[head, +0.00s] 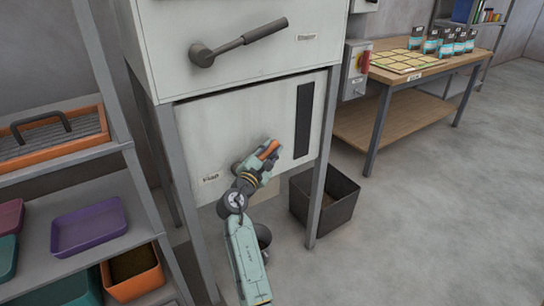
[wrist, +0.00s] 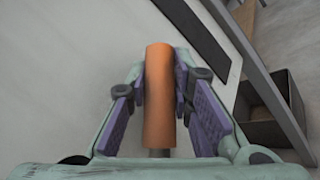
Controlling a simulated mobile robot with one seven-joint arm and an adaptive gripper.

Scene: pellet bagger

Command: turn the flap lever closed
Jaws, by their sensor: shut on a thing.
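The flap lever has an orange grip (head: 268,149) and sits on the lower panel of the pale machine, right of a small label that seems to read "flap" (head: 210,178). The grip slants up to the right in the head view. My gripper (head: 262,160) is shut on this grip. In the wrist view the orange grip (wrist: 158,95) runs lengthwise between the purple-padded fingers (wrist: 160,85). The lever's pivot is mostly hidden behind my gripper.
A dark slotted window (head: 303,120) is right of the lever. A dark open bin (head: 325,198) stands below on the floor. A machine leg (head: 320,170) rises close on the right. Another black lever (head: 240,42) is on the upper box. Shelves with trays stand left.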

